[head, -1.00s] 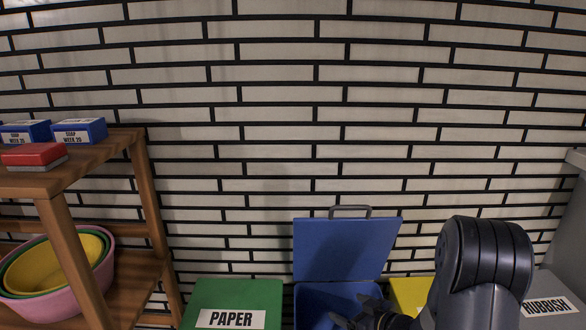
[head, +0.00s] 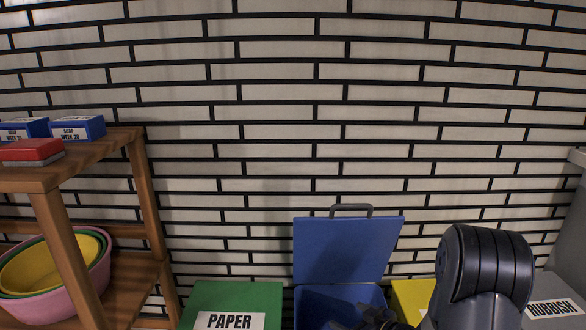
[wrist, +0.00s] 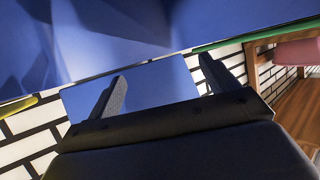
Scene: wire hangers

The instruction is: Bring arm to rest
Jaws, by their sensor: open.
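My arm shows at the lower right in the head view, in front of the bins. My gripper (wrist: 160,85) is open in the wrist view, its two dark fingers apart, with nothing seen between them but blue surface. In the head view the gripper end (head: 372,318) is low, at the bottom edge, in front of the blue bin (head: 340,296), whose lid (head: 345,250) stands raised with its handle on top. The blue bin also fills the upper part of the wrist view (wrist: 110,35). The gripper's fingertips are partly cut off in the head view.
A green bin (head: 240,297) labelled PAPER stands left of the blue one. A yellow bin (head: 410,292) is partly hidden by my arm, and a grey bin (head: 548,291) labelled RUBBISH is at the right. A wooden shelf (head: 70,166) at the left holds boxes and nested bowls (head: 60,275).

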